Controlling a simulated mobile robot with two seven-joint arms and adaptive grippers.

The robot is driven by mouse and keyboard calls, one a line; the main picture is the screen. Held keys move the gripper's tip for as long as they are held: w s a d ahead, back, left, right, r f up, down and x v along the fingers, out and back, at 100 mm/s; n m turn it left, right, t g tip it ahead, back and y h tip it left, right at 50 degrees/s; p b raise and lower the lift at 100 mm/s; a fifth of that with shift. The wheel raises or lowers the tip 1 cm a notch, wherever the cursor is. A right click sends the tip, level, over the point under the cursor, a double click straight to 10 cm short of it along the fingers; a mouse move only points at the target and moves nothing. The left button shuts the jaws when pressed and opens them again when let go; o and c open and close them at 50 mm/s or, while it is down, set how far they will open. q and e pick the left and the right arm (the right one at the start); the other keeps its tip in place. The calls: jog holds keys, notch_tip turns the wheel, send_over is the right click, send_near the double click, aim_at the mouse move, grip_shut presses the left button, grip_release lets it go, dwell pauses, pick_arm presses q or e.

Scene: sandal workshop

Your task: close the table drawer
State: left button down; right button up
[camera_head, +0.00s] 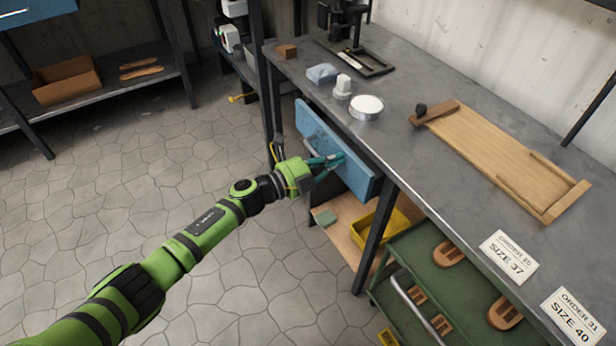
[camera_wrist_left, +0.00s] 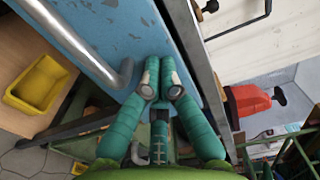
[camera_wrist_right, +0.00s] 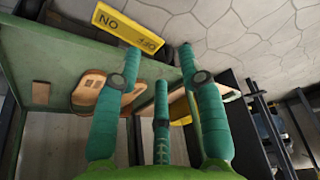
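The table drawer shows as a worn blue front panel (camera_head: 318,128) under the edge of the grey workbench (camera_head: 400,140). The panel seems to stand out slightly from the bench edge; the drawer's inside is hidden. Contact is hard to tell. My right gripper (camera_wrist_right: 150,70) is open and empty, seen only in the right wrist view.
A green cart (camera_head: 446,283) with sandal soles stands below the bench at right. A yellow bin (camera_head: 380,236) sits on the lower shelf. A wooden board (camera_head: 510,160), a round tin (camera_head: 366,108) and order cards (camera_head: 508,256) lie on the bench. The floor at left is clear.

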aim_at(349, 153)
pick_arm(q)
jog(key=b+x, duration=0.1)
jog(key=x, duration=0.3)
jog(key=shift+f, duration=0.1)
jog(key=shift+d, duration=0.1)
pick_arm(e)
jog(key=shift+s+a+r+g, duration=0.25)
jog(key=shift+s+r+g, duration=0.25)
jog(key=shift+s, duration=0.15)
pick_arm(q)
jog(key=shift+r, duration=0.3)
